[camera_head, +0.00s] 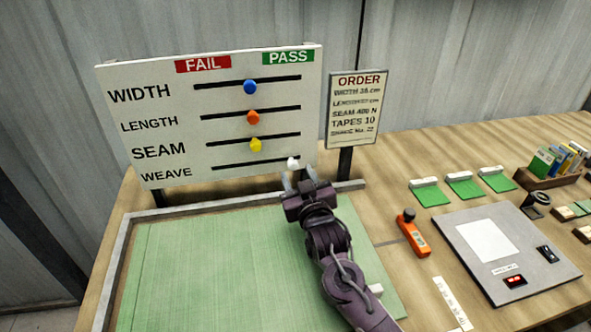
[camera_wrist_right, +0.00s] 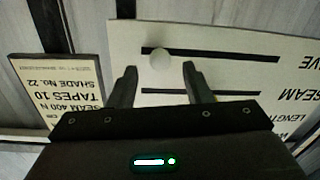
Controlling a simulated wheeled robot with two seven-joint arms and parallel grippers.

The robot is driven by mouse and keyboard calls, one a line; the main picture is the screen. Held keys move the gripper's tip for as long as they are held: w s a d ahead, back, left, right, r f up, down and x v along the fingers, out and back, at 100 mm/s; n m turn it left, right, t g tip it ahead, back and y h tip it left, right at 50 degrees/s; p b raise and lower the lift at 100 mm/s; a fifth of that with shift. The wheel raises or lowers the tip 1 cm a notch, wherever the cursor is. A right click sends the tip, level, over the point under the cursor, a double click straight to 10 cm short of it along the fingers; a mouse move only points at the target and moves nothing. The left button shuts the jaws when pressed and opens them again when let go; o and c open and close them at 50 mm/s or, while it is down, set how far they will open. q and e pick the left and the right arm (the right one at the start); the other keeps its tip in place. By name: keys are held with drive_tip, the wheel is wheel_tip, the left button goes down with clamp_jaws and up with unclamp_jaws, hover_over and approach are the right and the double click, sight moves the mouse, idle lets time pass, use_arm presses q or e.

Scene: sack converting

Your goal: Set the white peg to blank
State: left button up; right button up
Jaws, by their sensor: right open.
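The white peg (camera_head: 293,163) sits on the WEAVE slot, the lowest on the white board (camera_head: 160,105), right of the slot's middle, on the PASS side. It also shows in the right wrist view (camera_wrist_right: 160,60), near one end of its dark slot. My right gripper (camera_head: 299,178) is open just in front of and below the white peg. In the wrist view the peg appears between the two fingertips (camera_wrist_right: 159,70), not gripped; contact is not visible. The blue peg (camera_head: 250,87), orange peg (camera_head: 253,117) and yellow peg (camera_head: 256,145) sit near the middle of their slots. My left gripper is out of view.
An order sign (camera_head: 357,110) stands close right of the board. A green sheet (camera_head: 215,265) lies in a grey frame below it. An orange tool (camera_head: 412,235), a grey panel (camera_head: 460,240) and green cards (camera_head: 430,195) lie to the right on the wooden table.

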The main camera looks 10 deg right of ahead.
sight(292, 163)
drive_tip(key=shift+w, duration=1.2)
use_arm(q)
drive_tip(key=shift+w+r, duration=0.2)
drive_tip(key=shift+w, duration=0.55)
use_arm(e)
clamp_jaws()
